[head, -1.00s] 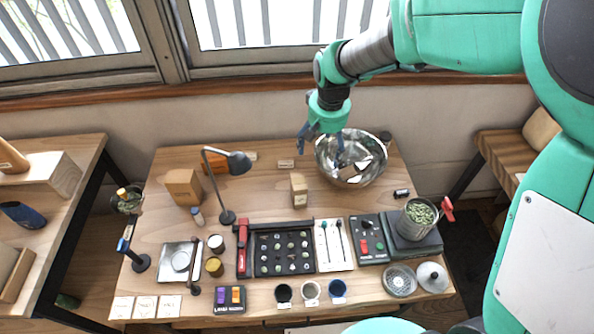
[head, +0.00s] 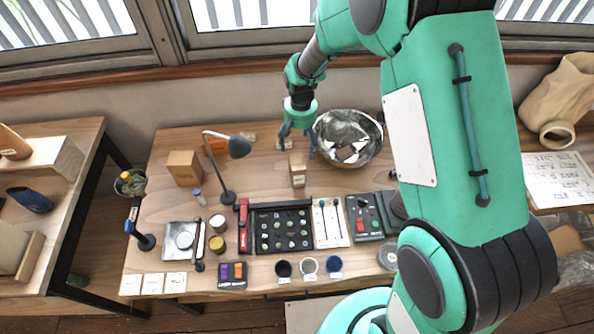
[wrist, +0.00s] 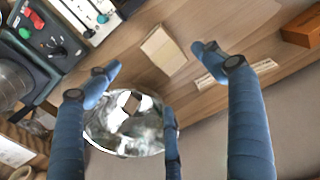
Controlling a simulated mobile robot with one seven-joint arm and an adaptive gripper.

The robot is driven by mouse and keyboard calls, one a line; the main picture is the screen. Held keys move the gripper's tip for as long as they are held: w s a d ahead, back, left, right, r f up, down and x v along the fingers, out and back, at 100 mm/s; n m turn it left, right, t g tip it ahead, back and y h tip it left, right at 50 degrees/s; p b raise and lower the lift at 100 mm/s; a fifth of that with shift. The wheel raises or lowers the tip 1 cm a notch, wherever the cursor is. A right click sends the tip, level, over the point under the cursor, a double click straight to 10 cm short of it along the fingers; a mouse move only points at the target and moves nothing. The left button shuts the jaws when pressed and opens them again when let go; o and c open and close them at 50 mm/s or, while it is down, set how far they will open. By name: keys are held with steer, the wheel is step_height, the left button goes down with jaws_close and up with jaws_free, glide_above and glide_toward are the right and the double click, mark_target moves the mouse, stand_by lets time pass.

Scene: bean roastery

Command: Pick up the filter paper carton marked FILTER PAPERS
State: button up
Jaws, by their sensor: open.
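A small tan carton (head: 298,171) stands upright on the table, left of the metal bowl, with a pale label on its front. Its print is too small to read, so I cannot confirm that it says FILTER PAPERS. My gripper (head: 297,146) is open and empty, above and just behind this carton in the head view. In the wrist view the carton (wrist: 163,50) shows ahead of my spread blue fingers (wrist: 158,80), apart from them. A larger brown box (head: 185,168) stands at the table's left back, its print unreadable too.
The shiny bowl (head: 348,138) with pieces inside stands close right of the carton. A desk lamp (head: 228,170) stands to the left. A dark sample tray (head: 281,228) lies in front. Bare wood surrounds the carton's left side. My arm hides the table's right end.

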mark_target(300, 162)
steer(key=shift+f, duration=0.1)
steer(key=shift+f+b, duration=0.55)
steer(key=shift+f, duration=3.65)
steer(key=shift+w+f+b, duration=0.15)
steer(key=shift+f+b, duration=0.4)
steer(key=shift+f, duration=2.05)
steer(key=shift+c, duration=0.5)
steer(key=c, duration=1.2)
